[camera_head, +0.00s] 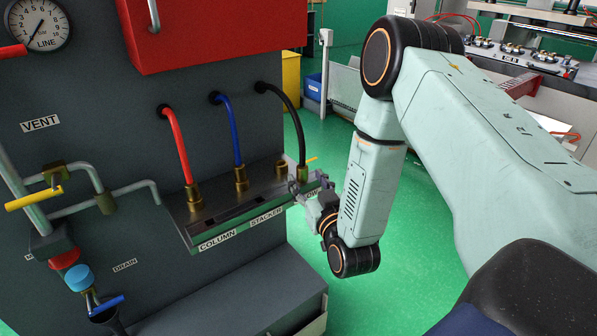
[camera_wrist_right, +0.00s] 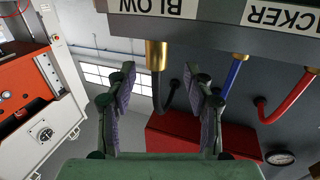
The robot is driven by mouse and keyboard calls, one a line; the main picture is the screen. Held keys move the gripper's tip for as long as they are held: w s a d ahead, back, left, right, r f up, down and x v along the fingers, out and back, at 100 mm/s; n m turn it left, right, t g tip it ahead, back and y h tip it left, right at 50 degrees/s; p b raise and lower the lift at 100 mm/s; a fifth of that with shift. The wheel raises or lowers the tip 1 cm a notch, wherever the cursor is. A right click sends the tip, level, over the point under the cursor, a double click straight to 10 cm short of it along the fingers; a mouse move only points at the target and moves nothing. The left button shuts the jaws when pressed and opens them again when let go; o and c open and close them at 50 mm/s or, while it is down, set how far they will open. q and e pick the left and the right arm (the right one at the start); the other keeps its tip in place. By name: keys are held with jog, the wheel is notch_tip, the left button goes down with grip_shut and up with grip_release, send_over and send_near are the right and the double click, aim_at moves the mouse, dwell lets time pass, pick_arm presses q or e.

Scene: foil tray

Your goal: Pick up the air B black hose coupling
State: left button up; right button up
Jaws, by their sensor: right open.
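The black hose (camera_head: 291,110) comes out of the dark panel and bends down to its coupling (camera_head: 302,173) at the right end of the metal shelf. In the right wrist view, which is upside down, the brass coupling (camera_wrist_right: 156,54) hangs from the shelf edge beside the BLOW label. My right gripper (camera_head: 300,191) is open and empty, close to the coupling in the head view. In the wrist view its two fingers (camera_wrist_right: 158,78) stand either side of the coupling's line, with a gap on each side. Whether they reach around it is unclear. My left gripper is not in view.
A red hose (camera_head: 178,145) and a blue hose (camera_head: 232,130) stand in brass fittings left of the black one. The metal shelf (camera_head: 215,222) carries COLUMN and STACKER labels. Yellow-handled valve piping (camera_head: 35,198) is at left. Green floor (camera_head: 315,140) lies open to the right.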

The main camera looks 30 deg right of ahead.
aim_at(307, 172)
jog(key=w, duration=0.1)
jog(key=w+d, duration=0.2)
jog(key=shift+w, duration=0.25)
jog(key=shift+w+a+r, duration=0.15)
jog(key=shift+w+a, duration=0.3)
jog(key=shift+w, duration=0.25)
jog(key=shift+d, duration=0.3)
jog(key=shift+d+f, duration=0.15)
jog(key=shift+f, duration=0.05)
jog(key=c, duration=0.3)
jog(key=shift+a+r, duration=0.15)
jog(key=shift+a, duration=0.2)
jog(key=c, duration=0.4)
jog(key=shift+d, duration=0.25)
grip_shut()
